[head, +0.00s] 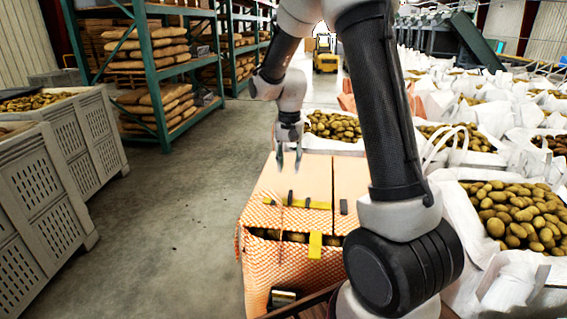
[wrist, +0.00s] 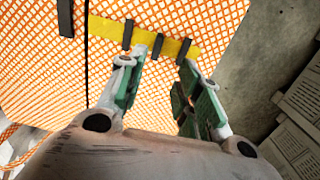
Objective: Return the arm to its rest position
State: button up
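My gripper (head: 289,163) points down over the orange mesh-covered stack (head: 262,185) in the head view. In the wrist view my gripper (wrist: 163,60) has its two fingers apart with nothing between them. A yellow strip (head: 300,203) with dark clips lies across the top of the orange mesh. It also shows in the wrist view as a yellow strip (wrist: 155,40), beyond the fingertips. Whether the fingertips touch the mesh is hard to tell, but in the head view they appear above it. My arm is bent, reaching forward and down.
Grey plastic crates (head: 45,190) of potatoes stand at the left. Green-framed shelving (head: 150,75) holds filled sacks. White bags (head: 470,185) of potatoes crowd the right. A yellow forklift (head: 325,60) stands far back. The concrete floor (head: 185,190) between crates and orange stack is clear.

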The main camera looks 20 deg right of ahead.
jog(key=s+r+n+t, duration=0.1)
jog(key=s+r+n, duration=0.1)
jog(key=s+r, duration=0.3)
jog(key=s+r+n+t, duration=0.2)
jog(key=s+r, duration=0.3)
jog(key=s, duration=0.8)
jog(key=s+d+r+n+t, duration=0.1)
jog(key=s+r+n, duration=0.1)
jog(key=s+r, duration=0.4)
jog(key=s, duration=0.4)
jog(key=shift+n, duration=0.4)
jog(key=shift+r, duration=0.1)
